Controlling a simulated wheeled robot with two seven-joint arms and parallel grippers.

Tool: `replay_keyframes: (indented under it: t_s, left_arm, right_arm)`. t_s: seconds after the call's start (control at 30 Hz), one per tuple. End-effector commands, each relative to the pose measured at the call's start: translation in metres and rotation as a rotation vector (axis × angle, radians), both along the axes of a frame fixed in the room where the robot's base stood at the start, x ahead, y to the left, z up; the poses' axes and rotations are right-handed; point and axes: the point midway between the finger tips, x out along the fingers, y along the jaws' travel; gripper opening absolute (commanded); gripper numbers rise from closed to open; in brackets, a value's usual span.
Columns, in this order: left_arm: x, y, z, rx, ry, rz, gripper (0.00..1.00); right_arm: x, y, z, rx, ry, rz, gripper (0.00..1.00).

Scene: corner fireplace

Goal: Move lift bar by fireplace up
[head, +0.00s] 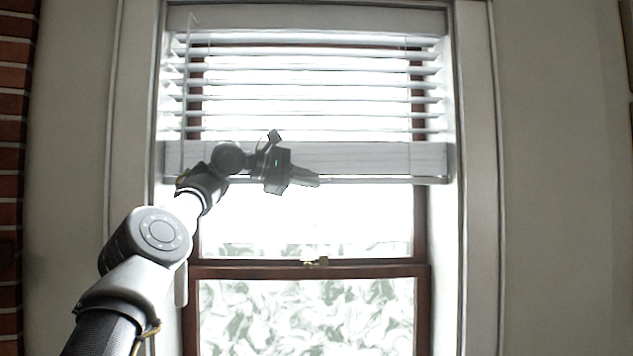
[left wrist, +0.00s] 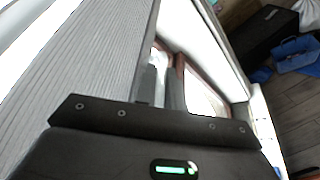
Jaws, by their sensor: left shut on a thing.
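The lift bar (head: 390,180) is the pale rail along the bottom of the white blind, in the upper half of the window. In the left wrist view, the blind's broad, wood-grained bottom face (left wrist: 80,80) fills the left side. My left gripper (head: 314,181) is at the middle of the bar's lower edge, with its fingers shut on it. In the left wrist view, the fingers (left wrist: 165,82) are beside the blind's edge; the exact contact is partly hidden. My right gripper is not in view.
Blind slats (head: 310,85) hang level and spaced apart above the bar. The window's lower sash (head: 300,271) has a small brass latch (head: 316,262). White trim flanks the window, and red brick (head: 14,120) is at far left. Blue items (left wrist: 295,55) lie on the floor.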

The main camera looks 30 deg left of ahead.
Motion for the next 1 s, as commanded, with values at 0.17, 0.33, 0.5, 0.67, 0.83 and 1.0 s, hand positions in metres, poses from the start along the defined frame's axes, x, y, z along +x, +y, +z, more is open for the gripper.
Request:
replay_keyframes:
  t_s: [0.17,0.33,0.5,0.67,0.83,1.0]
  left_arm:
    - [-0.001,0.001,0.008,-0.007,-0.015,0.004,0.0]
    - [-0.001,-0.001,0.008,-0.007,-0.015,0.002,0.29]
    - [0.0,-0.001,0.006,-0.005,-0.011,0.0,0.33]
    - [-0.001,0.0,0.005,-0.005,-0.01,-0.001,0.33]
    - [-0.016,0.01,0.008,-0.007,-0.012,0.0,0.33]
    - [-0.045,0.029,0.016,-0.008,-0.015,-0.001,0.33]
  right_arm:
    - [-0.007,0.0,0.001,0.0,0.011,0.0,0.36]
    - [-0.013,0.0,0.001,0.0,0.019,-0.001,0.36]
    - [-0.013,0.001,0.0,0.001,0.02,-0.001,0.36]
    - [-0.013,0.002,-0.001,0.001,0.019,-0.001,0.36]
    - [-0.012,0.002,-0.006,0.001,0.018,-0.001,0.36]
    - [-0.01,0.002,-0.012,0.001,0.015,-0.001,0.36]
